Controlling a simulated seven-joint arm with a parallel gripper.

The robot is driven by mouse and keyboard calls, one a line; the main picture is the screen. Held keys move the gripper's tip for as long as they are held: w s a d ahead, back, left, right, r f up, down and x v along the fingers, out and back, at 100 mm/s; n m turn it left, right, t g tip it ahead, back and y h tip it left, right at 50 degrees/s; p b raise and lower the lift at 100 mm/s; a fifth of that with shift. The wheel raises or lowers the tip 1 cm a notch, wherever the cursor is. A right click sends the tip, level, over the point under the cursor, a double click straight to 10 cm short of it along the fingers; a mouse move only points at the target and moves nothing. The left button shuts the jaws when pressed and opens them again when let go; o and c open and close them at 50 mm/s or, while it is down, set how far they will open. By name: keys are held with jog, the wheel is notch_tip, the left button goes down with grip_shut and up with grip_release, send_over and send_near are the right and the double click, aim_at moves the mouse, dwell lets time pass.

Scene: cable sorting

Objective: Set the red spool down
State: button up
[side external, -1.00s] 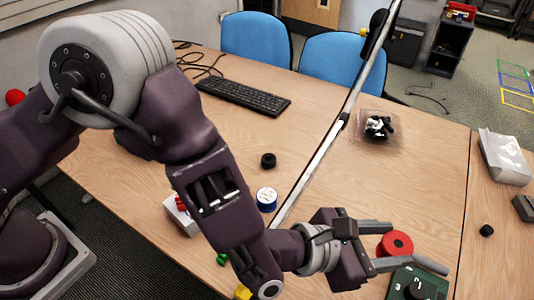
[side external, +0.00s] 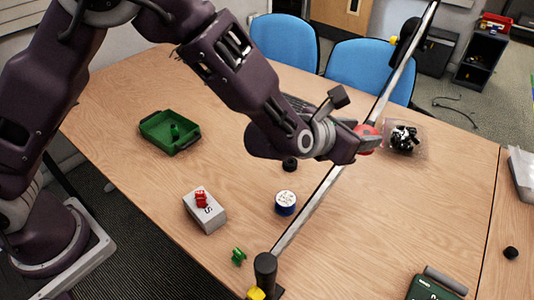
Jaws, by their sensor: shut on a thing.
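The red spool (side external: 367,138) is at the end of my gripper (side external: 366,140), in the upper middle right of the side view. My gripper is shut on it, and the fingers hide part of it. The spool overlaps the slanted metal pole in the picture. I cannot tell its height above the table or whether it touches the pole.
The metal pole (side external: 322,202) rises from a black base (side external: 266,275). A clear tray with black items (side external: 404,138) lies close to the right. A blue-and-white spool (side external: 285,203), white box (side external: 205,210) and green tray (side external: 170,133) stand left. The right-hand table is mostly clear.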

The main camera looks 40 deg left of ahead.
jog(key=w+a+n+y, duration=0.3)
jog(key=a, duration=0.7)
jog(key=w+a+n+y, duration=0.2)
jog(key=a+y, duration=0.1)
jog(key=a, duration=0.7)
jog(key=w+a+n+y, duration=0.3)
jog(key=a, duration=0.8)
notch_tip(320, 180, down, 27)
jog(key=shift+a+f, duration=0.15)
jog(key=shift+f, duration=0.1)
jog(key=o, duration=1.3)
jog(key=shift+o, duration=0.2)
